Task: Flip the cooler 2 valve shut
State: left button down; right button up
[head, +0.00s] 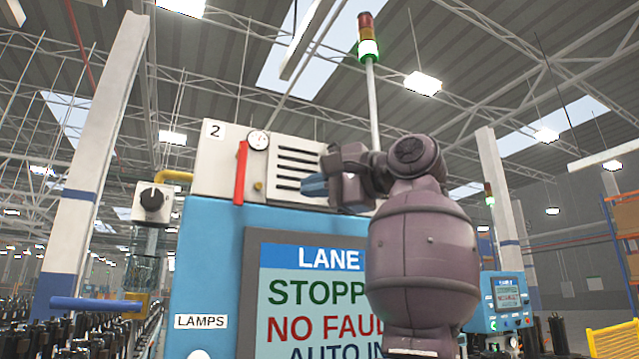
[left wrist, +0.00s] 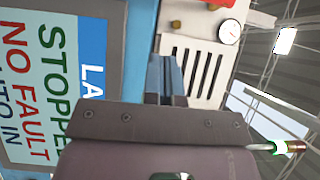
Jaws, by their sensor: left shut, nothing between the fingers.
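The cooler box (head: 225,160) marked 2 sits on top of the blue cabinet. Its red valve lever (head: 240,172) hangs upright down the box's front, left of the vent slots, and a bit of red (left wrist: 228,3) shows at the top edge of the left wrist view. My left gripper (head: 314,186) is in front of the vent slots, to the right of the lever and apart from it. Its blue fingertips point left in the head view. In the left wrist view the fingers (left wrist: 166,78) are together and empty. My right gripper is not in view.
A round gauge (head: 258,140) and a small brass fitting (head: 258,186) sit close right of the lever. The cabinet screen (head: 310,300) is below. A black knob box (head: 153,203) and a blue handle (head: 95,304) are at the left. A signal lamp pole (head: 372,100) rises behind.

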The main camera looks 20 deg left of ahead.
aim_at(241, 173)
pick_arm(q)
jog(key=shift+s+a+p, duration=0.2)
jog(key=shift+s+a, duration=0.1)
jog(key=shift+a, duration=1.3)
jog(key=shift+s+a+p, duration=0.25)
jog(key=shift+a, duration=1.3)
jog(key=shift+s+a+p, duration=0.2)
jog(key=shift+s+a, duration=0.1)
jog(key=shift+a, duration=1.3)
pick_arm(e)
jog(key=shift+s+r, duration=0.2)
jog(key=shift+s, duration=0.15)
pick_arm(q)
jog(key=shift+s+a+f+m+y+b, duration=0.1)
jog(key=shift+s+f+m+y+b, duration=0.1)
jog(key=shift+m+y+b, duration=0.25)
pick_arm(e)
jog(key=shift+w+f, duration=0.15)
